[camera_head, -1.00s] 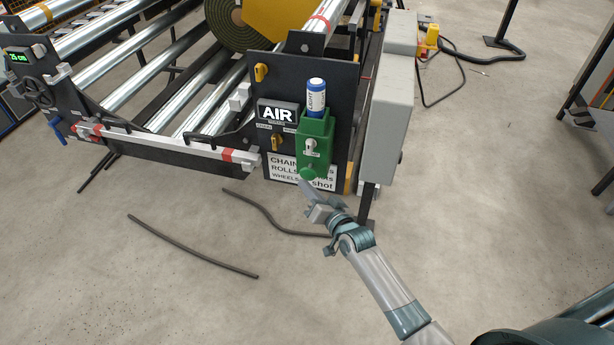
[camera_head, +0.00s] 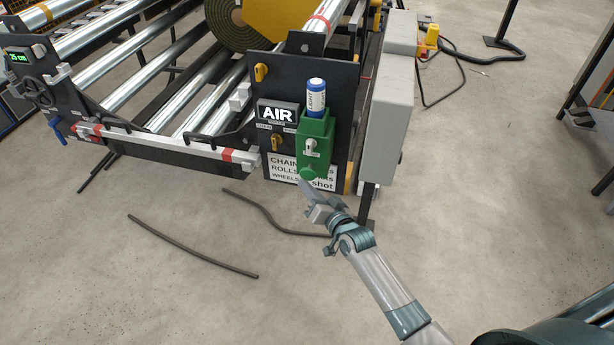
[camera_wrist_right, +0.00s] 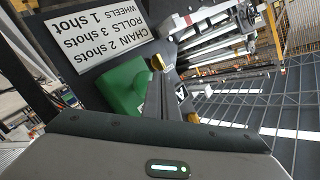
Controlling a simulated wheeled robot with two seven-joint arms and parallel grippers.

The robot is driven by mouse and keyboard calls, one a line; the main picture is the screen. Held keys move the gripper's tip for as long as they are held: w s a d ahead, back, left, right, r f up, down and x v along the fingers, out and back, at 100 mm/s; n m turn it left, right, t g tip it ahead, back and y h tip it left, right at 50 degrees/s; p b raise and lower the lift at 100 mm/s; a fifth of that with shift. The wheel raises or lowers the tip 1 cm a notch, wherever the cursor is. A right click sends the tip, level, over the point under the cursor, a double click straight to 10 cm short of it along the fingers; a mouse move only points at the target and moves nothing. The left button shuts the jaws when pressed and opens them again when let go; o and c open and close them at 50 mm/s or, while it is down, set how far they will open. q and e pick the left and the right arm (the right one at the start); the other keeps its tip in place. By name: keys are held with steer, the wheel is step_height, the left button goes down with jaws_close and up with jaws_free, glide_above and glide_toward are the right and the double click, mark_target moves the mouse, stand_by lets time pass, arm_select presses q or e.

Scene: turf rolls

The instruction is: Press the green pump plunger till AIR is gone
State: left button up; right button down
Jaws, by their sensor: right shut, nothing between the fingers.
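The green pump (camera_head: 316,133) is mounted on the dark panel, with a blue and white bottle marked LIGHT (camera_head: 316,97) on top. Its round green plunger (camera_head: 308,173) sticks out at the bottom. The display (camera_head: 278,113) beside the pump shows AIR in white letters. My right gripper (camera_head: 304,184) is shut and empty, its tips just below and at the plunger; I cannot tell whether they touch. In the right wrist view the green pump (camera_wrist_right: 122,88) lies just beyond the shut fingers, which partly hide it. My left gripper is out of view.
A white sign (camera_head: 290,172) listing chain, rolls and wheels shots is behind the plunger. A grey box (camera_head: 390,120) stands right of the panel. Yellow knobs (camera_head: 261,72) sit on the panel's left side. Dark hoses (camera_head: 190,245) lie on the otherwise open floor.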

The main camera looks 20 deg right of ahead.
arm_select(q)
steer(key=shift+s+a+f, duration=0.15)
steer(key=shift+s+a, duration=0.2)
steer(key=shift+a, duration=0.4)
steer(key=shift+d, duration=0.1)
